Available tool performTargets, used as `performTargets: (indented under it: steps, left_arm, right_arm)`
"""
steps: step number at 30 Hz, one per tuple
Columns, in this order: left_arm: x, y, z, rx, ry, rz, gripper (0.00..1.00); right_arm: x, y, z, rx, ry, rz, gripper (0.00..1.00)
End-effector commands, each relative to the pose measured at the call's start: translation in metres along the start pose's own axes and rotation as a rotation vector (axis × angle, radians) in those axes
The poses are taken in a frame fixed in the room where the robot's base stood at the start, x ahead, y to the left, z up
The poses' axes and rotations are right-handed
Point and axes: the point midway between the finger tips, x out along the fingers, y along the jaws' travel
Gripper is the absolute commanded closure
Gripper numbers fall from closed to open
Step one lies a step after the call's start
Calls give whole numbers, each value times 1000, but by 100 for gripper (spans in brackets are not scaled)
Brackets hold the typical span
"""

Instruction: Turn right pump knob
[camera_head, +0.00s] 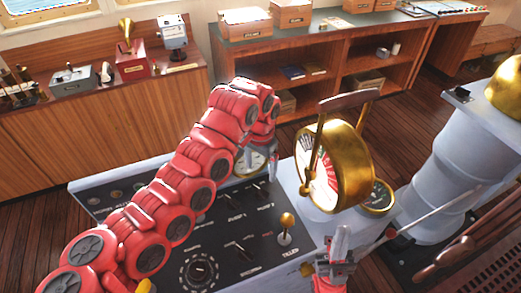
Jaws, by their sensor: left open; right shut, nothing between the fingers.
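A black control panel (222,222) lies in front of me, with several small dark knobs or switches. One small dark control (262,188) sits at its upper right, and another (240,250) is lower down. The labels are too small to read, so I cannot tell which is the right pump knob. My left gripper (272,166) is open, pointing down over the panel's far right part beyond these controls. My red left arm covers much of the panel's left side. My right gripper (341,240) is shut and empty, pointing up beside the panel's right edge.
A large brass telegraph dial (345,165) with a handle rises just right of my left gripper. A small gauge (380,197) is beside it. Wooden cabinets (110,130) line the back.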

Motion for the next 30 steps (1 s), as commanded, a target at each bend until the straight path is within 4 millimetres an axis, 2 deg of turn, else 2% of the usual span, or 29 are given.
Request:
performTargets:
  steps: [1,9,15,30]
  left_arm:
    - [-10,-2,0,0,0,-8,10]
    - [-50,-1,0,-1,1,-7,10]
    - [-68,-1,0,-1,0,-4,10]
    - [-73,0,0,-1,-1,0,10]
  right_arm:
    - [2,0,0,0,0,0,100]
    - [4,0,-1,0,0,0,100]
    - [4,0,-1,0,0,0,100]
    - [4,0,0,0,0,0,100]
